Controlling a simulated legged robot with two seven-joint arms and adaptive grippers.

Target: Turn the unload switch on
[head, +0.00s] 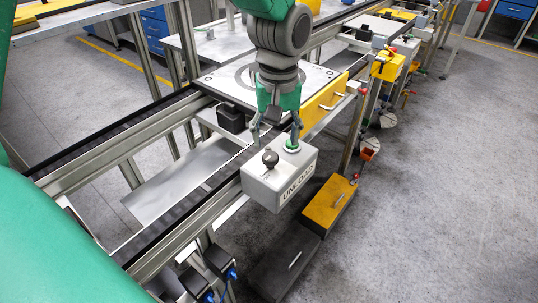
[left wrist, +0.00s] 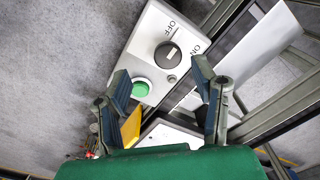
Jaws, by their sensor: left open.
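The unload box (head: 280,178) is light grey with "UNLOAD" on its front, beside the conveyor rail. A black rotary switch (head: 270,159) and a green button (head: 291,146) sit on its top. In the left wrist view the switch (left wrist: 168,54) lies between OFF and ON labels; I cannot tell surely which one its pale mark points at. The green button (left wrist: 141,89) is nearer the fingers there. My left gripper (head: 276,129) is open and empty, pointing down just behind the switch and button. It also shows in the left wrist view (left wrist: 160,80), fingers apart, not around the switch. My right gripper is out of view.
A conveyor (head: 165,235) runs diagonally past the box. A metal pallet plate (head: 310,82) with a yellow side lies just behind the gripper. A yellow-topped box (head: 328,203) and a dark box (head: 285,262) stand below. Open grey floor (head: 440,200) is at right.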

